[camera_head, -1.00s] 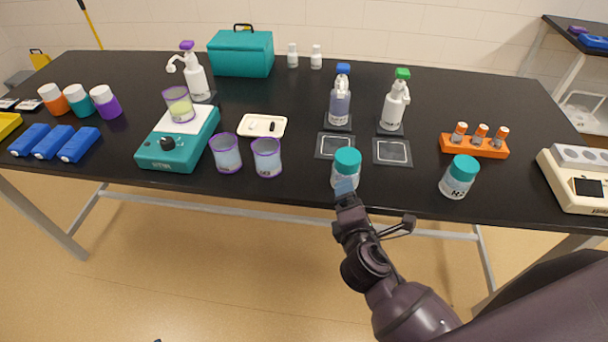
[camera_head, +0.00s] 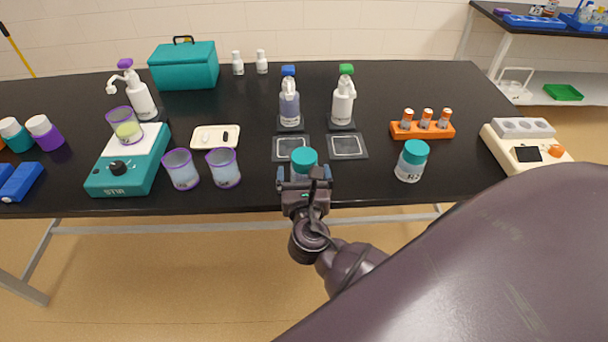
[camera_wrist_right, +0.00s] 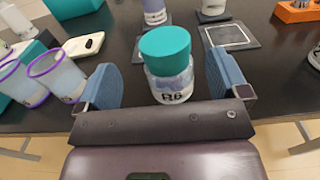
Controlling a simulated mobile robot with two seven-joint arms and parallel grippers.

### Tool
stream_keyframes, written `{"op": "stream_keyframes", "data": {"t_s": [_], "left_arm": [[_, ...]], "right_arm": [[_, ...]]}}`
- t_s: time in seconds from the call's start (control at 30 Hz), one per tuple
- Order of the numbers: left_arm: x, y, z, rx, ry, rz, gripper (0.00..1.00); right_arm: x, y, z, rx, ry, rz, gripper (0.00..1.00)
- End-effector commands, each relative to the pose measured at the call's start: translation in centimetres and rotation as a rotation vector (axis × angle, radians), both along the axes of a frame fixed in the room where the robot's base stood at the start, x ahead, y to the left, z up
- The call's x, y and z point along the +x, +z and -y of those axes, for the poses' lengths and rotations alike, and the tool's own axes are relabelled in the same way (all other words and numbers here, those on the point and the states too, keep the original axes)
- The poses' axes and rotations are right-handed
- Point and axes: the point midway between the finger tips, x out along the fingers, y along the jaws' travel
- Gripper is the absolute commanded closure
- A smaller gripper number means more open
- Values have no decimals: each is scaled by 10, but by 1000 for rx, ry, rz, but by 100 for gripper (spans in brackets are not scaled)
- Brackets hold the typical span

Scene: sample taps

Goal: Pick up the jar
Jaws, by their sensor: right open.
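A clear jar with a teal lid (camera_head: 304,160) stands upright near the front edge of the black table, in front of the square pads. In the right wrist view the jar (camera_wrist_right: 170,88) shows a label that seems to read R6. My right gripper (camera_head: 304,182) is open at the table's front edge. In the right wrist view its two blue fingers (camera_wrist_right: 165,88) stand apart on either side of the jar, with a gap on both sides. A second jar with a teal lid (camera_head: 411,161) stands to the right. My left gripper is not in view.
Two cups with purple rims (camera_head: 223,168) stand left of the jar, near a teal stirrer (camera_head: 128,172). Two pump bottles (camera_head: 342,103) stand behind it on pads. An orange tube rack (camera_head: 421,130) and a cream device (camera_head: 525,145) are at right.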

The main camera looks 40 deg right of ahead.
Motion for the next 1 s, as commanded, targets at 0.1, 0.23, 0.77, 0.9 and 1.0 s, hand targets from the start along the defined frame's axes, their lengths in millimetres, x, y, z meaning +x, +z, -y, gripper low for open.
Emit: {"op": "stream_keyframes", "data": {"t_s": [0.1,0.23,0.77,0.9,1.0], "left_arm": [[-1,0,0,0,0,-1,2],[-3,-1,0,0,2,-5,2],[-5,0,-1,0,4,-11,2],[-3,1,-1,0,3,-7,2],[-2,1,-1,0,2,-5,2]], "right_arm": [[8,0,5,-1,-1,1,7],[11,1,8,0,-1,0,7],[51,2,37,3,0,-1,7],[51,2,37,3,0,-1,7],[51,2,37,3,0,-1,22]]}}
